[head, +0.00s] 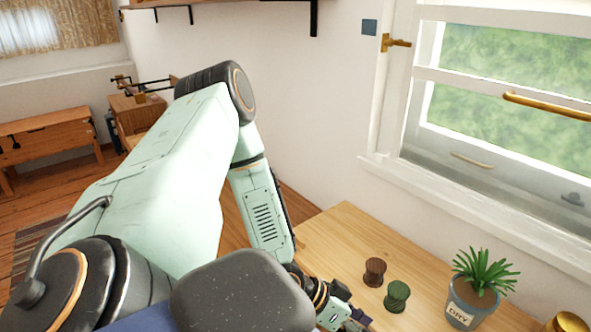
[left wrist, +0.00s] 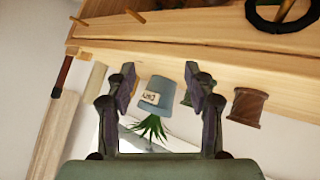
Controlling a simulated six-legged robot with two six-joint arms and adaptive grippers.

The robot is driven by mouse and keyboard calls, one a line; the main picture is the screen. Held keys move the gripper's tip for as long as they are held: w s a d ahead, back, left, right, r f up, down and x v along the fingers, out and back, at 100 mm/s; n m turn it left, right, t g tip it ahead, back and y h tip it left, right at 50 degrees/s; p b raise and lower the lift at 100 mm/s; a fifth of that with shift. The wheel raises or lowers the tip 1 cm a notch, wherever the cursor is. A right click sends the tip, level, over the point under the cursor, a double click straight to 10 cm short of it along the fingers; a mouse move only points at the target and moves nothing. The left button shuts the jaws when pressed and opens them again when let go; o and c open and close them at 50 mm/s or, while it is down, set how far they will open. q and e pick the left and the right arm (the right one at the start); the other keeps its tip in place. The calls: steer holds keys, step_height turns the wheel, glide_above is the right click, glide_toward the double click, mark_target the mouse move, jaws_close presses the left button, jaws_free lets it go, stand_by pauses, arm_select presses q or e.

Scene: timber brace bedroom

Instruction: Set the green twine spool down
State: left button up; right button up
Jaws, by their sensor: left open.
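The green twine spool (head: 397,296) stands upright on the wooden table, apart from my left gripper (head: 350,321). My left gripper is low in the head view, to the left of the spool, and partly cut off by the lower edge. In the left wrist view, the open fingers (left wrist: 161,78) have nothing held between them. A sliver of the green spool (left wrist: 187,98) shows there beside one finger, which hides most of it. My right gripper is not in view.
A brown spool (head: 374,271) stands close behind the green one. A potted plant (head: 470,299) stands to the right, with a brass-coloured object (head: 569,322) in the corner. The table (head: 335,238) is bare towards the wall. A window (head: 490,90) is behind.

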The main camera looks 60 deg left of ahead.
arm_select(q)
steer(key=s+d+f+n+g+y, duration=0.2)
steer(key=s+d+f+g, duration=0.2)
steer(key=s, duration=0.5)
steer(key=shift+s+d+f+y, duration=0.2)
steer(key=shift+f+y, duration=0.1)
steer(key=shift+f, duration=0.35)
steer(key=shift+o, duration=0.3)
steer(key=s+a+f+n+g+y, duration=0.1)
steer(key=s+g+y, duration=0.2)
steer(key=s, duration=0.7)
steer(key=shift+s+a+f+n+y, duration=0.15)
steer(key=shift+a+f+n+y, duration=0.15)
steer(key=shift+f+y, duration=0.1)
steer(key=shift+s+a, duration=0.25)
